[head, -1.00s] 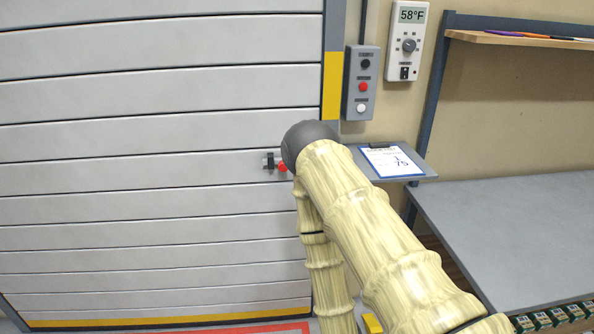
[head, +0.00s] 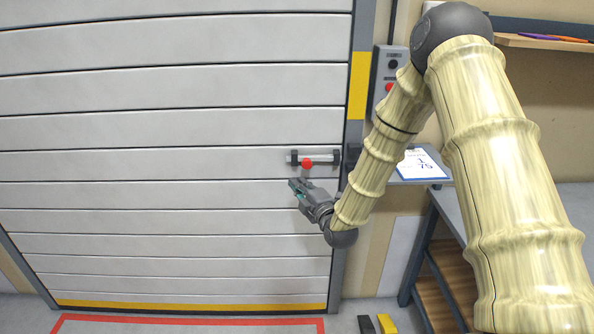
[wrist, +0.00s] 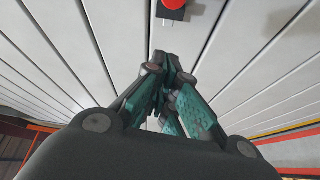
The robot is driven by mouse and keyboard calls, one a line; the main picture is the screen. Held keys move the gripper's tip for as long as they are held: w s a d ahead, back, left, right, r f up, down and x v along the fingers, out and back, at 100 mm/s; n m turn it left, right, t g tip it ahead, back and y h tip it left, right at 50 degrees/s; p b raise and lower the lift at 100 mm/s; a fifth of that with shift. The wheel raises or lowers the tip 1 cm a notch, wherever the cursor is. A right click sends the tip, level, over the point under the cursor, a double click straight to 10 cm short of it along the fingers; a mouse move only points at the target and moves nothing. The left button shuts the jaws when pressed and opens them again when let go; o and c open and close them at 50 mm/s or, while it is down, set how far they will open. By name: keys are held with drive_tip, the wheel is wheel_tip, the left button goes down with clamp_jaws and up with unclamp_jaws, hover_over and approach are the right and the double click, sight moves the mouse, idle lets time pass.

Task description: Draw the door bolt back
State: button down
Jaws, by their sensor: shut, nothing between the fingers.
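The door bolt (head: 326,158) is a grey bar in dark brackets on the white slatted door (head: 150,130), at its right edge. Its red knob (head: 307,164) hangs at the left part of the bar. The red knob also shows at the top of the wrist view (wrist: 174,3). My gripper (head: 294,186) is just below and slightly left of the knob, close to the door. Its fingers are shut and empty, and they appear apart from the knob. In the wrist view the closed fingertips (wrist: 166,58) point toward the door below the knob.
A grey button box (head: 390,75) is on the wall right of the door frame, partly behind my arm. A small shelf holds a clipboard (head: 420,165). A grey table (head: 450,205) stands at the right. The door face left of the bolt is clear.

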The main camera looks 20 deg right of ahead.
drive_tip(key=w+d+p, duration=0.2)
drive_tip(key=w+p, duration=0.3)
drive_tip(key=w, duration=0.4)
drive_tip(key=shift+w+r, duration=0.15)
drive_tip(key=shift+w, duration=0.05)
drive_tip(key=shift+d, duration=0.15)
idle(0.4)
